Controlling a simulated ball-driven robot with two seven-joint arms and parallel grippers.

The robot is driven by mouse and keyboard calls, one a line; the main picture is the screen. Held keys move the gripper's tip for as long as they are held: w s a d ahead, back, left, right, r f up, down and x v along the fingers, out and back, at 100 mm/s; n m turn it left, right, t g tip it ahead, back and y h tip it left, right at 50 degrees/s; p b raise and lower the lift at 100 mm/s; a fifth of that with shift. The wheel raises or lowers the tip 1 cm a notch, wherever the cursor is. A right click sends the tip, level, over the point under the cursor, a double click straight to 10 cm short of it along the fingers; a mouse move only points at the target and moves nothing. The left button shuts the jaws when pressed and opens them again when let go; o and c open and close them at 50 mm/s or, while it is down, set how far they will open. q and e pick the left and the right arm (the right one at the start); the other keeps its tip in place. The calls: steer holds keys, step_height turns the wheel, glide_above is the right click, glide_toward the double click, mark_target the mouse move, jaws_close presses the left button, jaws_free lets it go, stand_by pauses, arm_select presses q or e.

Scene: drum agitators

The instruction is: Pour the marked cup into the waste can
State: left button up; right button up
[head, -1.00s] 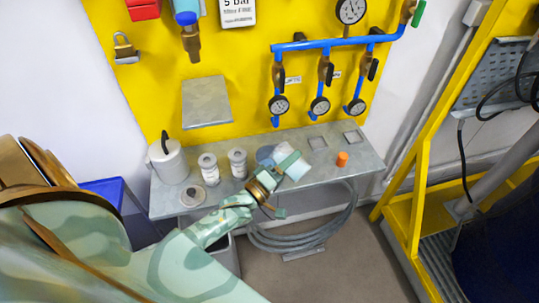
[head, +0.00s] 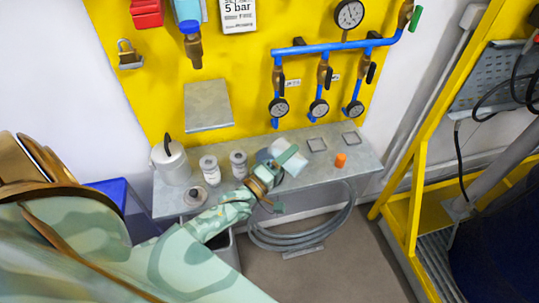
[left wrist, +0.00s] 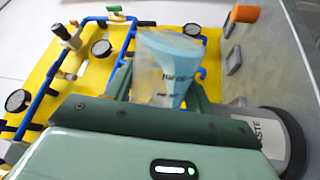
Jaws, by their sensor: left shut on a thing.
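My left gripper (head: 284,163) is shut on a clear cup (head: 294,151) and holds it over the bench. In the left wrist view the cup (left wrist: 167,62) sits between the two green fingers and has dark print on its wall. It holds pale blue content whose edge slants across the cup. The waste can (left wrist: 284,130), pale with a dark top and the word WASTE, lies at the lower right of the left wrist view, apart from the cup. No label is readable in the head view, so I cannot tell which container there is that can. My right gripper is not in view.
On the grey bench (head: 322,172) stand a white can with a black handle (head: 171,165), two small pale jars (head: 210,172) (head: 239,165) and an orange piece (head: 341,160). A yellow panel (head: 240,62) with blue pipes rises behind. A coiled hose (head: 300,240) hangs below.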

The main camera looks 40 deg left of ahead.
arm_select(q)
steer(key=shift+a+r+n+p, duration=0.25)
steer(key=shift+r+n+p, duration=0.15)
steer(key=shift+r+p, duration=0.35)
steer(key=shift+w+a+f+n+y, duration=0.15)
steer(key=shift+f+n+y, duration=0.15)
steer(key=shift+n, duration=0.4)
steer(key=shift+s+a+f+n+y, duration=0.15)
steer(key=shift+f+n+y, duration=0.1)
steer(key=shift+n, duration=0.45)
stand_by(0.5)
